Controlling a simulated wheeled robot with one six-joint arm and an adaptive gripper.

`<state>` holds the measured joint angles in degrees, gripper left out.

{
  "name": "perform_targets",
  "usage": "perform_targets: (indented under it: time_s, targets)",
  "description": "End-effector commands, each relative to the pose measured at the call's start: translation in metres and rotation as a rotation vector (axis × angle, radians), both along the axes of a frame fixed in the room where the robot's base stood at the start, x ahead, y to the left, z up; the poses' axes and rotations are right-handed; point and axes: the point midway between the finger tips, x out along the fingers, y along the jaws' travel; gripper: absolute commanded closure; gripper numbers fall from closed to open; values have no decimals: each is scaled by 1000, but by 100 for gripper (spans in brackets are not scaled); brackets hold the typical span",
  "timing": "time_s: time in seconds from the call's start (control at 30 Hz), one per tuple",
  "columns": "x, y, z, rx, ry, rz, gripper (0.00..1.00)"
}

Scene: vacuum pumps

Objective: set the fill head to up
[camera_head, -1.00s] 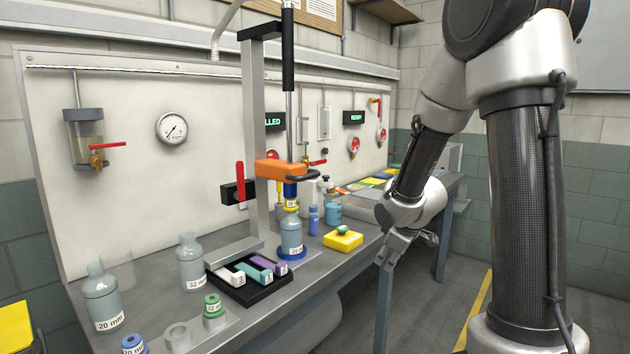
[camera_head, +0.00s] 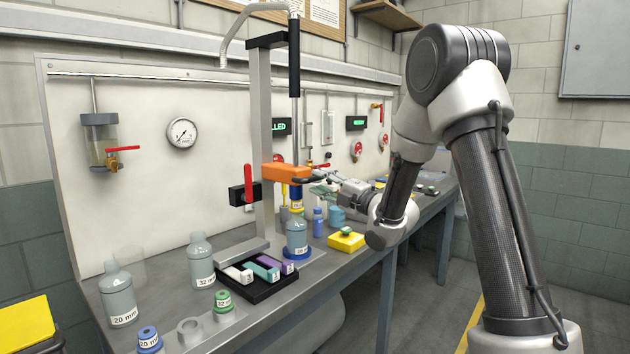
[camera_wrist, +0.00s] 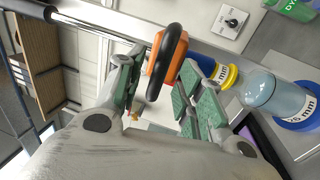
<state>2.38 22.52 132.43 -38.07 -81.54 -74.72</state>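The fill head is an orange block (camera_head: 286,172) on a vertical rod of the grey stand (camera_head: 264,130). It sits partway up, above a pale blue bottle (camera_head: 297,237) on a blue base. My gripper (camera_head: 318,178) is level with it, just to its right. The wrist view shows the orange block (camera_wrist: 176,58) and its black loop handle (camera_wrist: 155,62) ahead of and between my gripper's (camera_wrist: 160,85) spread, green-padded fingers. The fingers look apart from the handle on both sides. The blue and yellow nozzle (camera_wrist: 222,73) is close beyond one finger.
Below are a black tray (camera_head: 255,290) of coloured blocks, a yellow block (camera_head: 346,242) and several bottles near the bench edge. A red lever (camera_head: 248,185) stands left of the column. The floor in front of the bench is clear.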

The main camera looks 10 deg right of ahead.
Motion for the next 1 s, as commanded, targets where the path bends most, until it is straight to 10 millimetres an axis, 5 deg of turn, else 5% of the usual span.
perform_targets:
  time_s: [0.2,0.53,0.73,1.0]
  targets:
    - [21,16,5,1,2,0,63]
    - [25,18,6,1,2,-1,63]
    - [25,18,6,2,3,0,99]
    - [25,18,7,1,2,-1,100]
